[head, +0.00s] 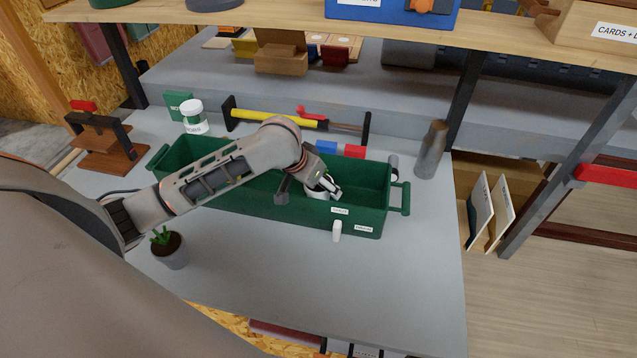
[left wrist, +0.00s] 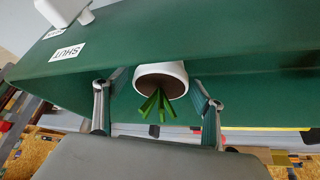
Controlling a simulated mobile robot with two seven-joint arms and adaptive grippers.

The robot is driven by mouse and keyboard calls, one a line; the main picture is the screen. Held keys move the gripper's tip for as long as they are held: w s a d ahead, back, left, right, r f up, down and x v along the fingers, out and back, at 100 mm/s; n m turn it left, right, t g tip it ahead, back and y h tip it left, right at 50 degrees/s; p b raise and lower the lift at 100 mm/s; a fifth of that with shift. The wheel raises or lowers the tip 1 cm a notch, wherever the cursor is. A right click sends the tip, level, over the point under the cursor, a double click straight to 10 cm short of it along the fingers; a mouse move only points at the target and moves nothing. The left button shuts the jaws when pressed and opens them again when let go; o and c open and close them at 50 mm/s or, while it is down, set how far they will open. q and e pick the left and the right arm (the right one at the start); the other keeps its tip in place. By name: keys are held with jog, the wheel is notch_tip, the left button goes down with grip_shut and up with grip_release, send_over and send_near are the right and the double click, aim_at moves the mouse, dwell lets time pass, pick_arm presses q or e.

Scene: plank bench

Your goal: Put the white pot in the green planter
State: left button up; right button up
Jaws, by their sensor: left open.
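The green planter (head: 270,205) is a long box with end handles on the grey bench. The white pot (head: 317,194) is inside its right half, partly hidden by my left gripper (head: 328,186). In the left wrist view the white pot (left wrist: 162,76) holds green leaves and shows against the planter's green wall (left wrist: 240,40). My left gripper (left wrist: 155,90) is open, with one finger on each side of the pot and visible gaps between. Whether the pot rests on the planter's floor cannot be told. My right gripper is not in view.
A grey potted plant (head: 170,250) stands at the front left. A small white object (head: 337,231) is by the planter's front. The front right of the bench is clear.

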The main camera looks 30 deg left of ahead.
pick_arm(q)
jog(key=v, duration=1.2)
jog(key=shift+r, duration=0.2)
